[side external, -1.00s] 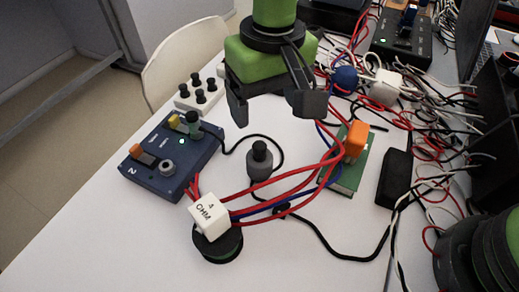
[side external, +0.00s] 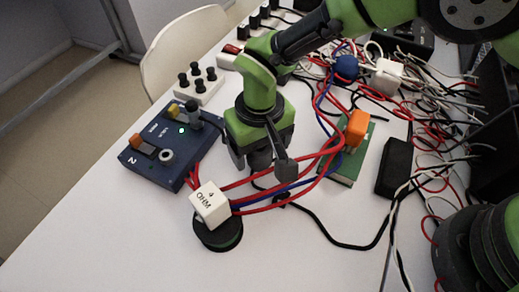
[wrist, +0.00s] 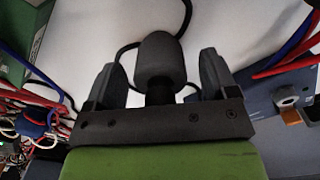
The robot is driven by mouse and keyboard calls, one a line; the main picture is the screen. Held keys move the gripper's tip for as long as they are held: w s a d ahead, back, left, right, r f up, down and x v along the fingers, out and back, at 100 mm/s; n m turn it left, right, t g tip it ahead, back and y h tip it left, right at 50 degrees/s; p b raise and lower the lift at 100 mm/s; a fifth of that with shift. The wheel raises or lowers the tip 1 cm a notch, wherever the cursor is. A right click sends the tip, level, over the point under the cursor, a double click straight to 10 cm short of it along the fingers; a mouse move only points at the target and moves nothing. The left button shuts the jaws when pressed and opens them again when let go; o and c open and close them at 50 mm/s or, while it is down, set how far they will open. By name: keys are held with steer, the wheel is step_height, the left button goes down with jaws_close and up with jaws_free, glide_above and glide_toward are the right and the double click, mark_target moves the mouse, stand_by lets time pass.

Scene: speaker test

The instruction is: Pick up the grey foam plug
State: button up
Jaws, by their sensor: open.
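The grey foam plug (wrist: 160,58) shows in the wrist view as a rounded grey body with a darker, narrower part towards my gripper. It is between the two fingers of my gripper (wrist: 166,50), with a visible gap on each side. In the side view my gripper (side external: 262,164) points down over the plug's place on the white table, right of the blue box. It hides most or all of the plug there. My gripper is open around the plug and not closed on it.
A blue box (side external: 158,171) with knobs stands left. A white block marked 4 OHM (side external: 210,206) sits on a dark round speaker (side external: 220,238) in front. Red and blue cables (side external: 290,186) run close to my gripper towards a green board (side external: 350,168) with an orange block (side external: 357,126).

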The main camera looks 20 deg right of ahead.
steer(key=c, duration=1)
